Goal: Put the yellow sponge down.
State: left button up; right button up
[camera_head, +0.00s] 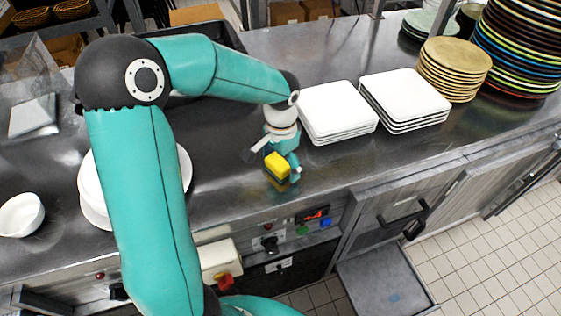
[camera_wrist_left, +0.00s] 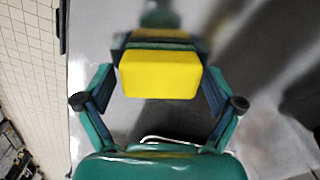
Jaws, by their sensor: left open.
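The yellow sponge (camera_head: 278,163) is at the front part of the steel counter, near its front edge. My left gripper (camera_head: 282,160) is around it, with a finger showing at its right side. In the left wrist view the sponge (camera_wrist_left: 160,74) lies between the two open fingers of my left gripper (camera_wrist_left: 161,82). A yellow reflection of it shows in the counter top. I cannot tell whether the fingers still touch it or whether its underside rests fully on the counter. My right gripper is not in view.
Two stacks of white square plates (camera_head: 338,112) (camera_head: 404,100) stand right of the gripper, with tan plates (camera_head: 454,68) and a tall stack of coloured plates (camera_head: 520,50) beyond. A white bowl (camera_head: 21,215) and white round plates (camera_head: 97,213) are left. The steel counter (camera_head: 350,160) is bare right of the sponge.

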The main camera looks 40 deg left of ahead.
aim_at(281, 159)
pick_arm(q)
jog(key=shift+r, duration=0.1)
jog(key=shift+w+r, duration=0.1)
jog(key=shift+r, duration=0.15)
notch_tip(281, 159, up, 12)
jog(key=shift+f, duration=0.2)
dwell(0.4)
